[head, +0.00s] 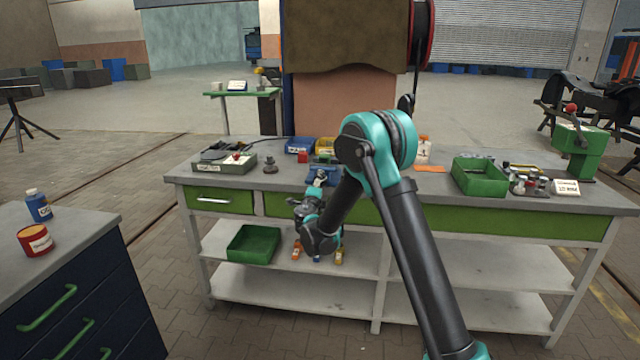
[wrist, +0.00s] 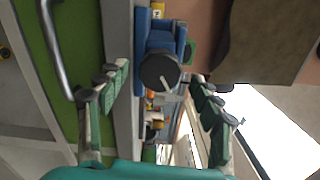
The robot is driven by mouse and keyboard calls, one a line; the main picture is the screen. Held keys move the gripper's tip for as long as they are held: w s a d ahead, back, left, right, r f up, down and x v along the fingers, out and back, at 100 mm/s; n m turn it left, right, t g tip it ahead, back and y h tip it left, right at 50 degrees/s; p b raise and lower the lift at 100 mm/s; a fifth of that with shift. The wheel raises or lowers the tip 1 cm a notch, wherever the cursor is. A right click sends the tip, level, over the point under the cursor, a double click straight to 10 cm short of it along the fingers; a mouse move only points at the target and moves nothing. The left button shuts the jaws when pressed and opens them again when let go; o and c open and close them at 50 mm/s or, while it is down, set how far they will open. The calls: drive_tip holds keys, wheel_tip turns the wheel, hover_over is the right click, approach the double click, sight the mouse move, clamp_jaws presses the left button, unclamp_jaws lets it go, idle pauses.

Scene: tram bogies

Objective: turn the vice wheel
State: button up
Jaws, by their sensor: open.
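The blue vice (head: 328,168) stands at the front edge of the grey workbench, partly hidden by my arm in the head view. In the wrist view the vice body (wrist: 155,38) shows behind its round dark wheel (wrist: 158,72), which has a pale line on its face. My gripper (wrist: 158,76) is open, with one finger to each side of the wheel in the picture. I see no finger touching the wheel. In the head view my gripper (head: 309,205) is in front of the bench, just below the vice, largely masked by my own arm.
The bench top (head: 395,180) carries a green bin (head: 480,177), a green machine (head: 580,150) and small parts. Green drawers (head: 222,201) lie under its edge. The lower shelf holds another green bin (head: 253,244) and small bottles. A dark cabinet (head: 75,290) stands at left.

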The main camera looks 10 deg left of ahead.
drive_tip(key=s, duration=0.9)
drive_tip(key=shift+s+a, duration=0.15)
drive_tip(key=s+n, duration=0.5)
drive_tip(key=n, duration=1.6)
drive_tip(key=w, duration=1.7)
drive_tip(key=shift+w+r, duration=0.1)
drive_tip(key=shift+r, duration=0.15)
